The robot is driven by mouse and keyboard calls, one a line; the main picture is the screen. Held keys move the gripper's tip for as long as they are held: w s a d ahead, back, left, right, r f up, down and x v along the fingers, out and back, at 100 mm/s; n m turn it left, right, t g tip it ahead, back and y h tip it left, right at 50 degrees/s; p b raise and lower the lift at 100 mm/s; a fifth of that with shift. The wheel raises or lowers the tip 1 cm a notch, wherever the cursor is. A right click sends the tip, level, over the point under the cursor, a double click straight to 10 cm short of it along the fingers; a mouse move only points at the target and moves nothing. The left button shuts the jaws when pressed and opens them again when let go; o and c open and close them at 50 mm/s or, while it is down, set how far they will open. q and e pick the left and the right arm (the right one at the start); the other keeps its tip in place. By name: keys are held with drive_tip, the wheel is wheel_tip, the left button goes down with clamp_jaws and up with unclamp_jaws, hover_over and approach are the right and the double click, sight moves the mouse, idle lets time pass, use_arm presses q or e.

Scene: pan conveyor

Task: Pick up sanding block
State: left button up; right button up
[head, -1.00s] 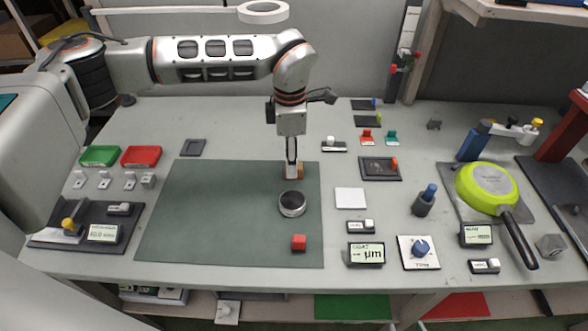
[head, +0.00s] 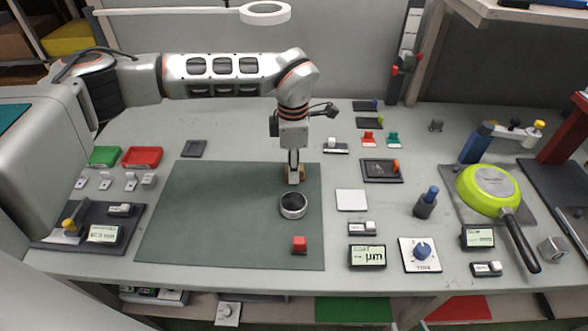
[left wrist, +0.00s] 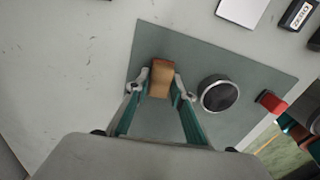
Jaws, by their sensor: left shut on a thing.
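The sanding block (left wrist: 161,77) is a tan-brown block between my left gripper's fingers in the left wrist view. In the head view a small part of the block (head: 302,173) shows beside the fingers, at the back right of the green mat. My left gripper (head: 294,178) points down there and is shut on the block; both fingertips (left wrist: 164,88) flank its sides in the left wrist view. Whether the block touches the mat cannot be told. My right gripper is not in view.
A dark round ring-like cup (head: 293,205) stands on the green mat (head: 220,215) just in front of the gripper. A red cube (head: 299,243) sits nearer the front edge. A white square pad (head: 351,200) lies to the right. The mat's left part is clear.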

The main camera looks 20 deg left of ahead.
use_arm(q)
wheel_tip(320, 180, up, 20)
drive_tip(key=p, duration=0.1)
idle(0.5)
